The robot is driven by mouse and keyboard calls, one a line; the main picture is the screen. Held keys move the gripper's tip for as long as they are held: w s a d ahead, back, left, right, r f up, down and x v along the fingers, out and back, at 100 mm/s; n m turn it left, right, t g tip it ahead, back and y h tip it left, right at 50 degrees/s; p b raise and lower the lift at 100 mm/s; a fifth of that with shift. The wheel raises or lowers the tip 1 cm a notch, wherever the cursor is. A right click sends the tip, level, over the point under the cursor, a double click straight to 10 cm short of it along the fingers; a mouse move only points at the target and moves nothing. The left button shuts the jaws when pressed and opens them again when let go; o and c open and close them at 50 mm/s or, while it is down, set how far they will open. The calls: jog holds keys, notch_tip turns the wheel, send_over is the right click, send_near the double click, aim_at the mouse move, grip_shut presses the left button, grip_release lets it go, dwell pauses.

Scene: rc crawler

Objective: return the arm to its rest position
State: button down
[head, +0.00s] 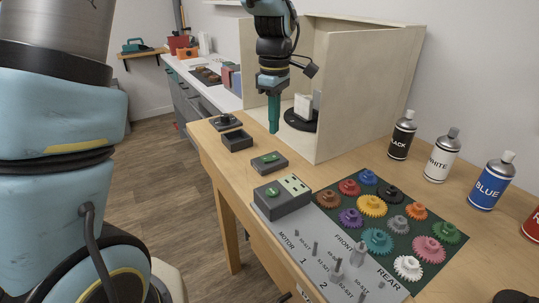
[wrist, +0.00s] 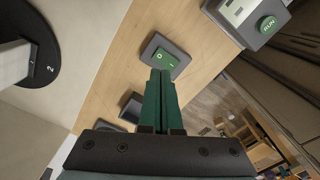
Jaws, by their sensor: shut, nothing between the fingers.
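My gripper (head: 274,128) has green fingers and hangs pointing down above the left part of the wooden table (head: 333,172). In the wrist view its two fingers (wrist: 160,75) lie together with nothing between them. The fingertips overlap the lower edge of a grey box with a green rocker switch (wrist: 167,59) in that view. In the head view this switch box (head: 269,163) stands on the table below and in front of the gripper. I cannot tell the exact height of the fingertips. A large blue-grey part of my arm (head: 60,150) fills the left side of the head view.
A pale open-fronted booth (head: 370,80) with a black turntable (head: 300,122) stands behind the gripper. A grey box with a green button (head: 283,196), a mat of coloured gears (head: 395,222) and spray cans (head: 442,155) stand to the right. A small dark tray (head: 237,141) is at left.

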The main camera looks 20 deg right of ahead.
jog(key=s+a+f+m, duration=0.1)
jog(key=a+m, duration=0.3)
jog(key=a, duration=1.1)
jog(key=s+a+f+m+t, duration=0.1)
jog(key=a+m, duration=0.4)
jog(key=a, duration=1)
jog(key=shift+s+f+t, duration=0.3)
jog(key=shift+s+f, duration=0.5)
jog(key=shift+s, duration=0.15)
jog(key=shift+a, duration=0.1)
